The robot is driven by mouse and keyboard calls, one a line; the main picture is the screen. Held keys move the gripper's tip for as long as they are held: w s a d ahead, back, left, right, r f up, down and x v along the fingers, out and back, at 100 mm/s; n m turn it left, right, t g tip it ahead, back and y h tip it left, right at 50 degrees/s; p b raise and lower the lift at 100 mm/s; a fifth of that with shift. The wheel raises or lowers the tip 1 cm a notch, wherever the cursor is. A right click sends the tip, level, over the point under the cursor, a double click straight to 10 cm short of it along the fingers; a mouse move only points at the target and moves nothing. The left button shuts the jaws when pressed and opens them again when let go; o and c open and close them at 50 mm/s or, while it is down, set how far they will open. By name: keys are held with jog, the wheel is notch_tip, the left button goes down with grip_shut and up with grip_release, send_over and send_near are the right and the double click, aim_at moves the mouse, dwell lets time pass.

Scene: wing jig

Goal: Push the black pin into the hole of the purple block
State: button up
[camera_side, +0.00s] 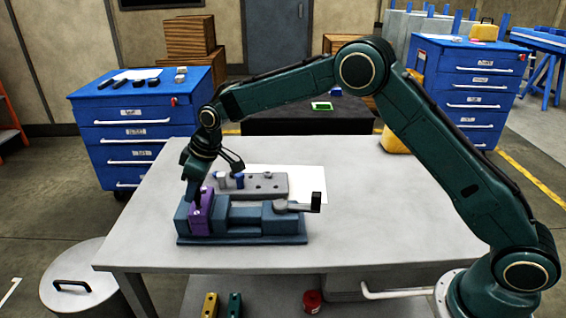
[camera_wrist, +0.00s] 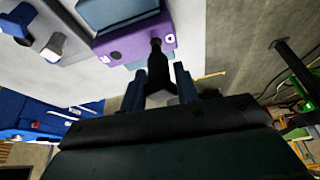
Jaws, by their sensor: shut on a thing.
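The purple block (camera_side: 201,216) stands clamped at the left end of a blue-grey vise (camera_side: 250,228); it also shows at the top of the wrist view (camera_wrist: 122,43). My gripper (camera_side: 193,192) is directly above the block, pointing down. In the wrist view its fingers (camera_wrist: 158,88) are shut on the black pin (camera_wrist: 156,66), whose far end points at the purple block and overlaps its face. I cannot tell whether the pin's end touches the block or is in its hole. The pin is hidden in the side view.
A grey plate with holes (camera_side: 265,188) and blue-and-white pegs (camera_side: 223,181) lies just behind the vise on a white sheet (camera_side: 310,174). The vise handle (camera_side: 316,201) sticks out to the right. The right side of the table (camera_side: 400,225) is clear.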

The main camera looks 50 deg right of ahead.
jog(key=shift+f, duration=0.15)
jog(key=shift+f, duration=0.35)
jog(key=shift+f, duration=0.35)
jog(key=shift+f, duration=0.35)
jog(key=shift+f, duration=0.2)
jog(key=o, duration=1.1)
jog(key=shift+c, duration=0.2)
jog(key=shift+r, duration=0.15)
